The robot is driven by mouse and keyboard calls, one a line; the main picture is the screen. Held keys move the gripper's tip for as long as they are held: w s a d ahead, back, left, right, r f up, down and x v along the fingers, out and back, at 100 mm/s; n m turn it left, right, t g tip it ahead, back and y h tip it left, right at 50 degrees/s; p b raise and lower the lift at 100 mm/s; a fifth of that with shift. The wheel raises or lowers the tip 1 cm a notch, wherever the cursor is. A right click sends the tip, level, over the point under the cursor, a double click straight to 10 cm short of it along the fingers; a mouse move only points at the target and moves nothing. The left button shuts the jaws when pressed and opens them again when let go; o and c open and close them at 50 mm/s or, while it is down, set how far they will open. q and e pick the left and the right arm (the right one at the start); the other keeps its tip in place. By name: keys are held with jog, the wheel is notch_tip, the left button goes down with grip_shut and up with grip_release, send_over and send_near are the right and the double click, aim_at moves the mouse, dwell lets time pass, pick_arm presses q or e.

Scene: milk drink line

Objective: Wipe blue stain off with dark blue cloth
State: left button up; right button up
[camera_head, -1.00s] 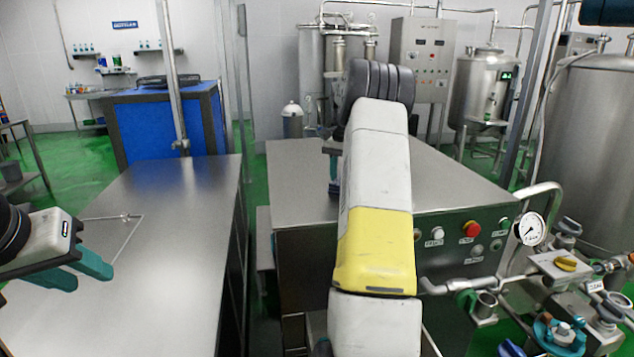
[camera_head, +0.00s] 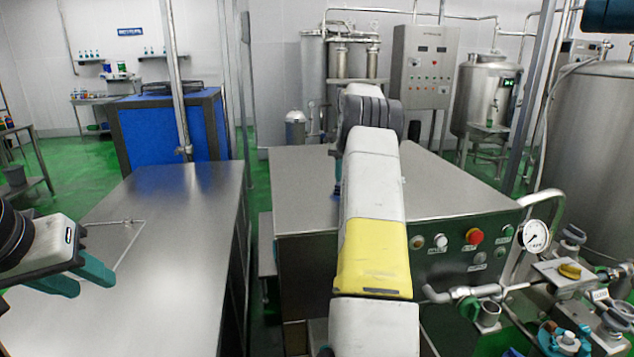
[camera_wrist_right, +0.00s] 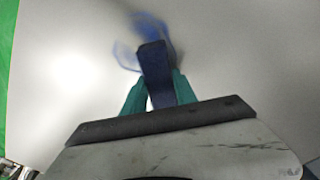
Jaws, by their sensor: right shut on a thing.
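The dark blue cloth (camera_wrist_right: 155,72) is held between the teal fingers of my right gripper (camera_wrist_right: 160,88) in the right wrist view. Its lower end is at the grey metal surface. A blue stain (camera_wrist_right: 124,56) shows as smeared, blurred patches beside and beyond the cloth, partly hidden by it. In the head view a small dark blue bit of the cloth (camera_head: 337,190) shows at the steel top; my right arm hides most of that spot. My left gripper (camera_head: 96,284) is at the left, its teal fingers apart and empty, above the left steel table.
The steel machine top (camera_head: 450,195) has a front panel with a red button (camera_head: 474,236). A pressure gauge (camera_head: 534,236) and pipes stand at the right. The left steel table (camera_head: 165,240) is largely bare. A blue cabinet (camera_head: 150,130) stands behind it.

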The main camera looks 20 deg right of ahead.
jog(key=shift+s+a+r, duration=0.1)
jog(key=shift+s+a, duration=0.1)
jog(key=shift+s, duration=0.7)
jog(key=shift+s+a+f, duration=0.1)
jog(key=shift+s+a, duration=0.15)
jog(key=shift+s, duration=0.7)
jog(key=shift+s+a+r, duration=0.1)
jog(key=shift+s+a, duration=0.1)
jog(key=shift+s, duration=0.7)
jog(key=shift+s+a+f, duration=0.1)
jog(key=shift+s+a, duration=0.15)
jog(key=shift+s, duration=0.8)
jog(key=shift+s+a+f, duration=0.15)
jog(key=shift+s+a, duration=0.1)
jog(key=shift+s, duration=0.85)
jog(key=shift+s+a+f, duration=0.1)
jog(key=shift+s+a, duration=0.15)
jog(key=shift+s, duration=0.8)
jog(key=shift+w+r, duration=0.1)
jog(key=shift+r, duration=3)
notch_tip(320, 180, up, 3)
jog(key=shift+r, duration=0.1)
